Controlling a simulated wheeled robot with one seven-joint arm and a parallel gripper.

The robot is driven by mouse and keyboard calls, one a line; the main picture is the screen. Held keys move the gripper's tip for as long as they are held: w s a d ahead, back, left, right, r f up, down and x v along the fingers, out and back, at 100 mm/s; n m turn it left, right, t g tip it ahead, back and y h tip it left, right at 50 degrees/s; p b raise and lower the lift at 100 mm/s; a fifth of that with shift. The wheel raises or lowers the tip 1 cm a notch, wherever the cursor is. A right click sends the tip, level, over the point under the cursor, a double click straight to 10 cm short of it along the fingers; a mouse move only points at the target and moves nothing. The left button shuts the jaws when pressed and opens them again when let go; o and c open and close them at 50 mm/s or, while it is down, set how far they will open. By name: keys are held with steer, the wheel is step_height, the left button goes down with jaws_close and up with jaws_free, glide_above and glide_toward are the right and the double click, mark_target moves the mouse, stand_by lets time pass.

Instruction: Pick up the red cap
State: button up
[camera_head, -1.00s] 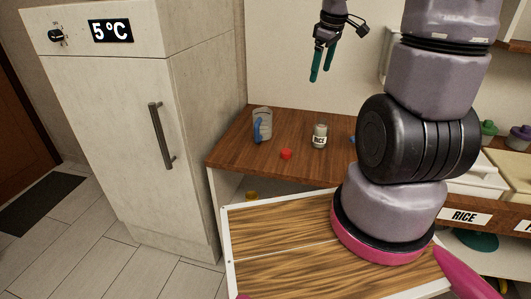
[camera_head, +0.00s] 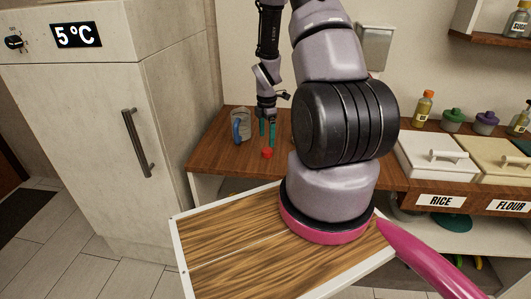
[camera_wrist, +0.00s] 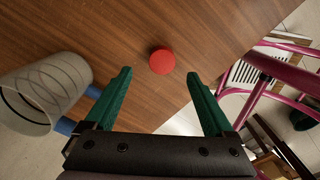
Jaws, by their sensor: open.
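The red cap (camera_head: 267,153) is a small round disc lying on the brown wooden counter (camera_head: 217,157). In the wrist view the red cap (camera_wrist: 162,61) lies ahead of my fingertips, between their lines and apart from both. My gripper (camera_head: 267,136) has green fingers pointing down over the counter, just behind the cap in the head view. In the wrist view my gripper (camera_wrist: 158,76) is open, with nothing between its fingers.
A grey cup with a blue handle (camera_head: 240,126) stands left of my gripper; the cup (camera_wrist: 43,93) is close to the left finger in the wrist view. A fridge (camera_head: 95,130) stands left of the counter. Lidded bins (camera_head: 440,157) and bottles are at right.

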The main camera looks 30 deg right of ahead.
mark_target(267, 150)
step_height(267, 150, down, 6)
steer(key=shift+s+r, duration=0.1)
steer(key=shift+s, duration=0.05)
stand_by(0.3)
jaws_close()
